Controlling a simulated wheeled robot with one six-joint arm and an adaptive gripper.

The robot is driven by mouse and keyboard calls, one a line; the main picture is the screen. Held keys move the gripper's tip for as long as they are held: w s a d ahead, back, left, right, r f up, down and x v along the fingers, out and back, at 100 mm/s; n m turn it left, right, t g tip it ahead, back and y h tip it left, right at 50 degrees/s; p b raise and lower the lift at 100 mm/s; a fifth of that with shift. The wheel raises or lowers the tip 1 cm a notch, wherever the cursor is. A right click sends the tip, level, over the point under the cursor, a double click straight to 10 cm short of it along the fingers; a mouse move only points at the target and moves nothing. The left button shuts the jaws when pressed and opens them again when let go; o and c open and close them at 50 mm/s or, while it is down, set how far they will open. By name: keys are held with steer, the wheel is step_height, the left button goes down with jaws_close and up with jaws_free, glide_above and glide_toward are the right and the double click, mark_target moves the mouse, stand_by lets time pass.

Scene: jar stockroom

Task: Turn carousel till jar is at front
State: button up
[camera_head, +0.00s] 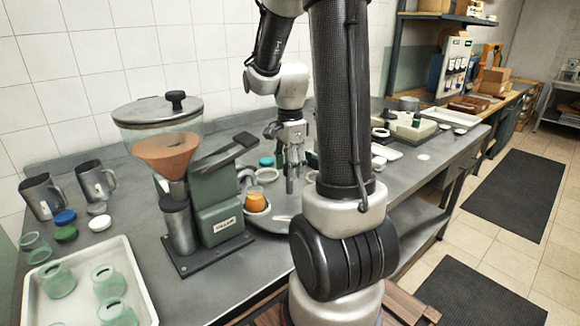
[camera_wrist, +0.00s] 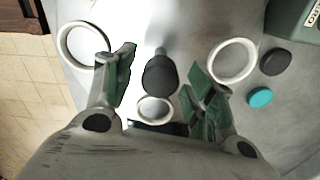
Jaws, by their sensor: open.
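The carousel (camera_head: 277,222) is a round grey turntable on the bench, partly hidden behind my arm. The jar (camera_head: 256,202), with orange contents, sits on its near left side in the head view. I do not see the jar in the wrist view. The wrist view shows the carousel's grey top (camera_wrist: 195,35), several white rings, including one at the left (camera_wrist: 67,36), and a dark upright handle (camera_wrist: 160,74). My gripper (camera_head: 289,178) points down over the carousel. Its green-padded fingers (camera_wrist: 163,92) are apart, one on each side of the handle; I cannot tell any contact.
A green grinder (camera_head: 216,208) with a clear hopper stands close left of the carousel. A white tray (camera_head: 139,283) of green jars and two metal mugs are farther left. A dark lid (camera_wrist: 275,62) and teal lid (camera_wrist: 260,97) lie beside the carousel.

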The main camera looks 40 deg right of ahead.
steer(key=shift+c, duration=0.3)
jaws_close()
steer(key=shift+n, duration=4.6)
steer(key=shift+w+n, duration=0.1)
steer(key=shift+n, duration=4.3)
